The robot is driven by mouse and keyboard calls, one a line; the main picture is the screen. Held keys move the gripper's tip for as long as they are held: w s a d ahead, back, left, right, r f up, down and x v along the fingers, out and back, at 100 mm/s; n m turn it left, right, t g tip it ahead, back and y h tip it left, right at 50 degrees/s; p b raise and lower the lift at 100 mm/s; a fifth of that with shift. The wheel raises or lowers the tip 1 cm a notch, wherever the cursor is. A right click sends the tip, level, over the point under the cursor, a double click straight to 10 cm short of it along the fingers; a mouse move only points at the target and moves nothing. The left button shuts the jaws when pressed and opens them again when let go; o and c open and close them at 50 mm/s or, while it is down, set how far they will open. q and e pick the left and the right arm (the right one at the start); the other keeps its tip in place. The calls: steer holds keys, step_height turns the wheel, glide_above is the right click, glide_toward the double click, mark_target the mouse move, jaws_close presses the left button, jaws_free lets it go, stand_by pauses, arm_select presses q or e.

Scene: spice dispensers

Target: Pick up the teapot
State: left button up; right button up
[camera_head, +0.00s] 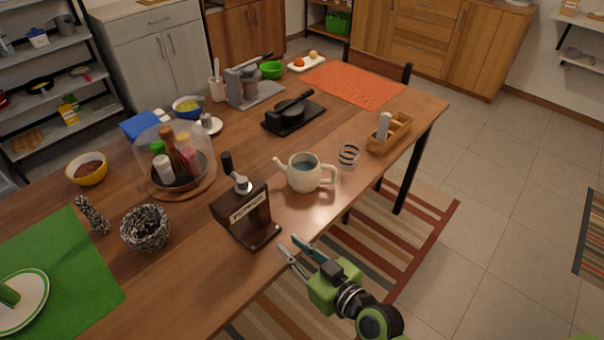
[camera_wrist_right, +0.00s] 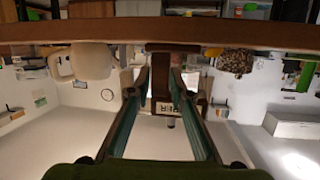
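The cream teapot (camera_head: 303,175) stands upright on the wooden table (camera_head: 325,212) near its front edge, spout to the left and handle to the right. Its top is open and shows a grey-blue inside. My right gripper (camera_head: 287,243) is open and empty, just off the table's front edge, nearer the camera than the teapot and apart from it. In the right wrist view, which looks upside down, the teapot (camera_wrist_right: 92,62) is at upper left, outside the fingers. My left gripper is not in view.
A dark labelled dispenser (camera_head: 246,212) stands left of the teapot, near my right fingertips; it shows between the fingers in the wrist view. A striped glass (camera_head: 348,156) stands right of the handle. A speckled mortar (camera_head: 146,228) is farther left. Table in front of the teapot is clear.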

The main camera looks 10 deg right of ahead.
mark_target(334, 177)
steer(key=w+d+r+m+t+h, duration=0.1)
steer(key=w, duration=0.1)
steer(key=w+d+m+t+h, duration=0.1)
steer(key=d, duration=0.1)
steer(key=w+d+r+m+t+h, duration=0.1)
steer(key=w+t, duration=0.1)
steer(key=shift+w+d+r, duration=0.25)
steer(key=shift+w+r, duration=0.05)
steer(key=shift+r, duration=0.05)
steer(key=w+d+f+m+h, duration=0.2)
steer(key=d+m+h, duration=0.2)
steer(key=d+h, duration=0.35)
steer(key=shift+t, duration=0.3)
steer(key=w, duration=0.2)
steer(key=w+d, duration=0.1)
steer(key=w, duration=0.2)
steer(key=w+d, duration=0.1)
steer(key=w, duration=0.2)
steer(key=shift+w+f+b, duration=0.1)
steer(key=shift+f+b, duration=0.1)
steer(key=shift+b, duration=0.15)
steer(key=w, duration=0.1)
steer(key=w+b, duration=0.1)
steer(key=w, duration=0.3)
steer(key=shift+w+d+f, duration=0.1)
steer(key=shift+w+d, duration=0.05)
steer(key=shift+d, duration=0.15)
jaws_close()
steer(key=shift+w, duration=0.1)
